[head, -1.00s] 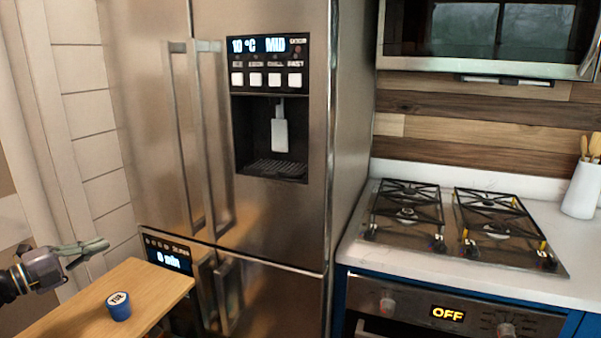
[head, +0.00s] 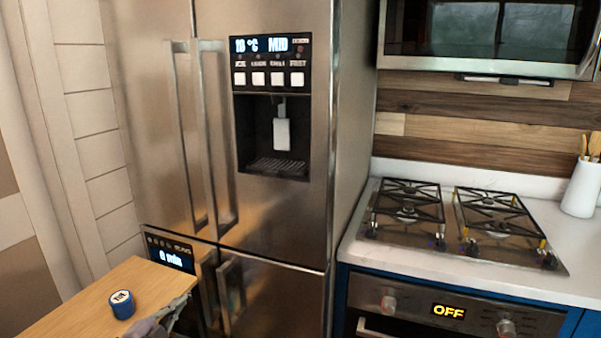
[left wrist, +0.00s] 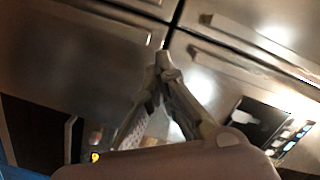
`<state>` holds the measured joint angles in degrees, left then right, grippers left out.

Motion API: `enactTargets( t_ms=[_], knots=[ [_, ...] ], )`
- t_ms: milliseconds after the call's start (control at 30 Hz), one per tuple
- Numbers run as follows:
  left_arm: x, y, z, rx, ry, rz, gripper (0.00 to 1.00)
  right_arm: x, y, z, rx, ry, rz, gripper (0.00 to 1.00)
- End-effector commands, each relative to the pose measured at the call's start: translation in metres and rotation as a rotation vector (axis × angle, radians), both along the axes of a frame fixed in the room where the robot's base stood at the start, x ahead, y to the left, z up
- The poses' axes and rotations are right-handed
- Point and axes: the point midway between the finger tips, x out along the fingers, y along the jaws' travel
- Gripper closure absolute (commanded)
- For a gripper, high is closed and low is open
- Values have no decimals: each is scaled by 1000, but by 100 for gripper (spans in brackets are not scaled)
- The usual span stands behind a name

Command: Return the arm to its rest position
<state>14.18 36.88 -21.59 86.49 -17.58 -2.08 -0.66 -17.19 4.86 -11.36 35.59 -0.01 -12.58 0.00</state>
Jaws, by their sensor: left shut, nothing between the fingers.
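My left gripper (head: 175,312) shows at the bottom left of the head view, low at the right edge of the wooden table and partly cut off by the frame. In the left wrist view its fingers (left wrist: 162,62) meet at the tips, shut and empty, in front of steel fridge panels. The rest of the left arm is mostly out of view. My right gripper is in neither view.
A blue cup-like container (head: 122,304) stands on the wooden table (head: 100,290), just left of the gripper. The steel fridge (head: 275,225) rises behind the table. A counter with a gas stove (head: 455,225) and an oven is at right.

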Motion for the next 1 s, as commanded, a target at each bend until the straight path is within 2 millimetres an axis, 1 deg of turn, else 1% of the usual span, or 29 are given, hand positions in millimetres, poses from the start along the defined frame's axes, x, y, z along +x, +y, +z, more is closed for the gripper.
enactTargets(
  t_ms=[33,67,100,167,200,267,300,367,400,500,600,800,1000],
  knots=[
    [-18,-15,-18,-64,62,45,100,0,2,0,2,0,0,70],
    [-28,-21,-27,-96,101,78,100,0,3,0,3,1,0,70],
    [-42,-28,-40,-141,156,122,100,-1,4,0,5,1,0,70],
    [-67,-38,-58,-205,244,188,100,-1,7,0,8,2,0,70],
    [-85,-44,-69,-245,307,230,100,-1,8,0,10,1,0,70],
    [-115,-51,-85,-304,406,296,100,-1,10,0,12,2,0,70],
    [-136,-57,-95,-340,474,337,100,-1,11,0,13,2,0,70],
    [-170,-63,-108,-389,579,400,100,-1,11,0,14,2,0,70],
    [-192,-66,-114,-419,645,437,100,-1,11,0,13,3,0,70],
    [-239,-73,-124,-471,782,511,100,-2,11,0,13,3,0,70],
    [-277,-78,-129,-505,889,566,100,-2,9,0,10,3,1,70],
    [-339,-87,-129,-551,1061,648,100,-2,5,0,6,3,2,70],
    [-392,-93,-124,-583,1205,711,100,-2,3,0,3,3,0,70]
  ],
)
